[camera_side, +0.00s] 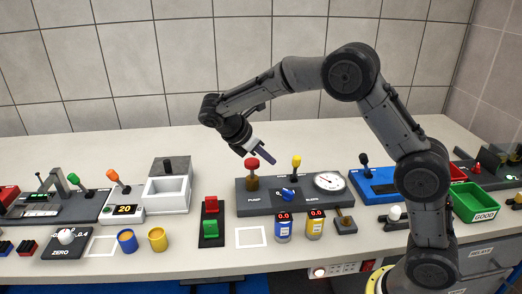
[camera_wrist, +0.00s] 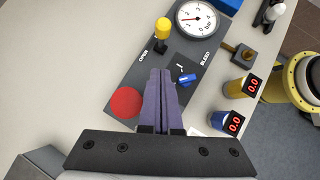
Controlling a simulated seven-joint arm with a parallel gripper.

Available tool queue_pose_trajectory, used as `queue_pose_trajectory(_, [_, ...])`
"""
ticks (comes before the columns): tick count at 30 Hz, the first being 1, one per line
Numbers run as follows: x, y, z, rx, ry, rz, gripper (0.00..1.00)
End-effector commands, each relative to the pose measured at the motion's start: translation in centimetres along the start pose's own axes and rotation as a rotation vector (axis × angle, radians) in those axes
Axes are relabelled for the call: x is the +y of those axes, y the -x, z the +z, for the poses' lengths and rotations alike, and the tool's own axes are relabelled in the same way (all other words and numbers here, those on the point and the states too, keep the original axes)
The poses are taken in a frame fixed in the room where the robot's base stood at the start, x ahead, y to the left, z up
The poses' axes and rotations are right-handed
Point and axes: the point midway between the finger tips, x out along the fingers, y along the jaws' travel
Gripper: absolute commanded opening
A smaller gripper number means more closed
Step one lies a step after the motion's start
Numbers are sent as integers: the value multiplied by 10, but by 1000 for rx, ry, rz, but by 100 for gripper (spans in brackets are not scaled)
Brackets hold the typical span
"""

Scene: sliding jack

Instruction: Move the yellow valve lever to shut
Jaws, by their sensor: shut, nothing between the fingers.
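The yellow valve lever (camera_side: 296,162) stands roughly upright at the back of a dark grey panel (camera_side: 244,207). In the wrist view the lever (camera_wrist: 162,32) is beyond my fingertips, near the printed word OPEN; I cannot tell its exact setting. My gripper (camera_side: 270,157) is shut and empty, tilted down above the panel, beside the red pump knob (camera_side: 252,163) and left of the lever. In the wrist view my closed fingers (camera_wrist: 161,74) point toward the lever without visible contact.
The panel also carries a blue bleed knob (camera_side: 288,194) and a round pressure gauge (camera_side: 328,182). In front stand a blue can (camera_side: 283,230), a yellow can (camera_side: 315,229) and a red-green switch box (camera_side: 211,222). A blue panel (camera_side: 372,186) lies to the right. Bench behind is clear.

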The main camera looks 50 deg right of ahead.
Motion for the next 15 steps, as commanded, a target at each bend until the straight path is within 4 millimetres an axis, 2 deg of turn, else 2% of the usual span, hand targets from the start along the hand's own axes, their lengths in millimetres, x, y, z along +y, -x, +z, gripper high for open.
queue_pose_trajectory(1, [-1, -11, 1, -1, 0, -5, 0])
queue_pose_trajectory(6, [-1, -42, 3, 0, -2, -3, 0])
queue_pose_trajectory(9, [0, -51, 15, 0, -4, -2, 0])
queue_pose_trajectory(15, [0, -63, 26, 1, -1, -2, 0])
